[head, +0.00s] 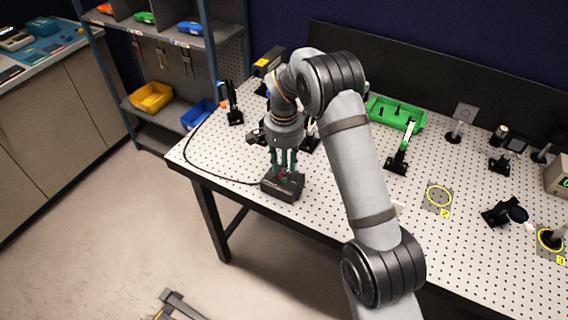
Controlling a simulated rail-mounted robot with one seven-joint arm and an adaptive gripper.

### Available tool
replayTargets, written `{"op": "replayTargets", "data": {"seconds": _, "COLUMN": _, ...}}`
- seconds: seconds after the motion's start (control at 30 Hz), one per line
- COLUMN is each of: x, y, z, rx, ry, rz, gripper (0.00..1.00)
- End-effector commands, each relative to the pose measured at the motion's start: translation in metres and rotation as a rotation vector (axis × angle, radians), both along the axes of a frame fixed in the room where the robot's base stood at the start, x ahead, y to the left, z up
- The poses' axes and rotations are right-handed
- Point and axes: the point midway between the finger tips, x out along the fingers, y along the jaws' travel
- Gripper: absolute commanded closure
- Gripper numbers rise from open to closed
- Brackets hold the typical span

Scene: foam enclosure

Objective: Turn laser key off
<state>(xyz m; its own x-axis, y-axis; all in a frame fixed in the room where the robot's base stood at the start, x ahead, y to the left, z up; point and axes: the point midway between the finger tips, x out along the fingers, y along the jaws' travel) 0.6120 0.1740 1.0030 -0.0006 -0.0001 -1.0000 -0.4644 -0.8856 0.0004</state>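A dark box (283,187), which looks like the laser key controller, sits near the front left edge of the perforated table. A small red part shows on its top. A black cable runs from it to the left and back along the table. My gripper (284,173) points straight down over the box, with its greenish fingers at the box's top. The key itself is hidden or too small to make out. I cannot tell whether the fingers are closed on it or only around it.
The perforated table (330,215) carries several black optical mounts and a green tray (396,113) at the back. A shelf unit with a yellow bin (151,97) and a blue bin (198,114) stands behind left. The table's front left surface is mostly clear.

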Motion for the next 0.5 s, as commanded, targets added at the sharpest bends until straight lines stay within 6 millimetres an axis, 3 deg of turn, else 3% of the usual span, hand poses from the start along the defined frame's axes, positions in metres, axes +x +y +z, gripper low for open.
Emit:
{"op": "replayTargets", "data": {"seconds": 0.17, "x": 0.001, "y": 0.001, "z": 0.018, "rx": 0.002, "ry": -0.005, "rz": 0.0, "gripper": 0.68}}
{"op": "replayTargets", "data": {"seconds": 0.5, "x": 0.001, "y": 0.001, "z": 0.088, "rx": 0.002, "ry": -0.005, "rz": -0.001, "gripper": 0.68}}
